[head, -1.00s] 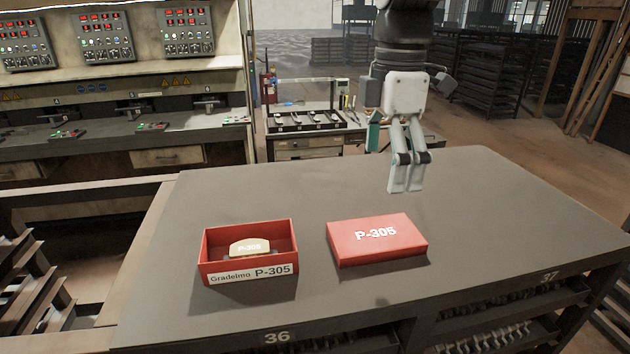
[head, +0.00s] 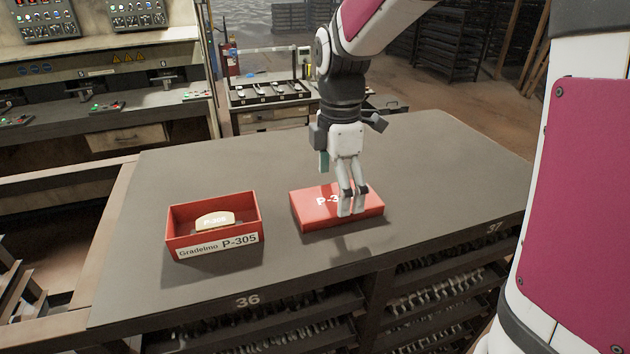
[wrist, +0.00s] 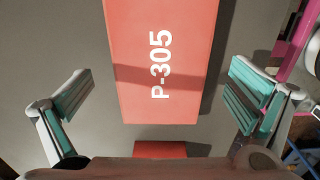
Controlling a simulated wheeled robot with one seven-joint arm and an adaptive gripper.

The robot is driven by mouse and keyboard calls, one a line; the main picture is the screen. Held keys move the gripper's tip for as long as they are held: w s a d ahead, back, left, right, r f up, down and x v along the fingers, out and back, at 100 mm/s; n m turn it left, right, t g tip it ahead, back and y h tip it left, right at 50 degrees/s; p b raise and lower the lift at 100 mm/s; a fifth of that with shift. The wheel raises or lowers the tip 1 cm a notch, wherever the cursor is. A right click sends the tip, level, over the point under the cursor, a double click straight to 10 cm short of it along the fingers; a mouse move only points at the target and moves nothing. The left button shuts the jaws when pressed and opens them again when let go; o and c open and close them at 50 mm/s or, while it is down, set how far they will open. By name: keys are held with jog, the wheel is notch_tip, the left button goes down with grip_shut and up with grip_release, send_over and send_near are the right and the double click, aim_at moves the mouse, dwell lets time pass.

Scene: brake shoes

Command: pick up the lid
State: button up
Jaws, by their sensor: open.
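The lid (head: 310,212) is a flat red rectangular cover marked P-305, lying on the grey table. It also shows in the wrist view (wrist: 165,60), lying between the two fingers. My gripper (head: 351,209) is above the lid, pointing down, and hides part of its lettering in the head view. In the wrist view its teal-padded fingers (wrist: 163,95) are wide apart, one on each side of the lid, with gaps and nothing held. I cannot tell the exact height of the fingertips over the lid.
An open red box (head: 185,245) labelled Gradelmo P-305 stands left of the lid, with a pale P-305 part (head: 215,220) inside. Part of a red surface, likely this box, shows at the bottom of the wrist view (wrist: 160,149). The table (head: 430,150) is clear behind the lid.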

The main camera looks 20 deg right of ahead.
jog(key=shift+f, duration=1)
jog(key=c, duration=0.9)
jog(key=shift+o, duration=0.2)
